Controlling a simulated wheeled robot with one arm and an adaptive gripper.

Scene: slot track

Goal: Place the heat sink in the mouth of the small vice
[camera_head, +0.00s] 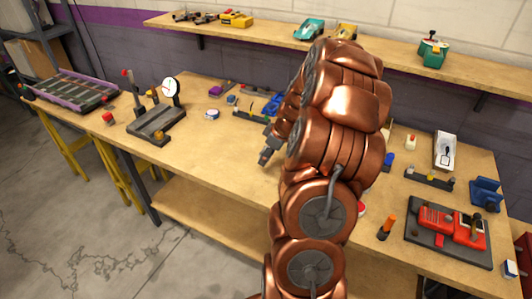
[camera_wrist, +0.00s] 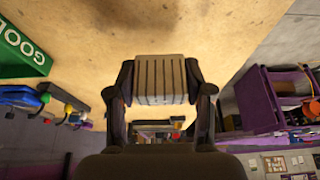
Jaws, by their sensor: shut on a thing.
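My gripper (camera_wrist: 160,98) is shut on the heat sink (camera_wrist: 158,78), a pale grey finned block held between the two fingers in the wrist view. In the head view my gripper (camera_head: 268,152) is seen end-on beside my copper arm, above the middle of the bench. The heat sink cannot be made out there. A blue, vice-like object (camera_head: 486,194) stands at the right end of the bench, apart from my gripper. Another blue object (camera_head: 271,104) lies behind my gripper, partly hidden by my arm. I cannot tell for certain which is the small vice.
The wooden bench (camera_head: 205,155) is clear left of my gripper. A dial gauge stand (camera_head: 155,124) and a purple-edged track (camera_head: 72,95) stand farther left. A green box (camera_wrist: 22,52) shows in the wrist view.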

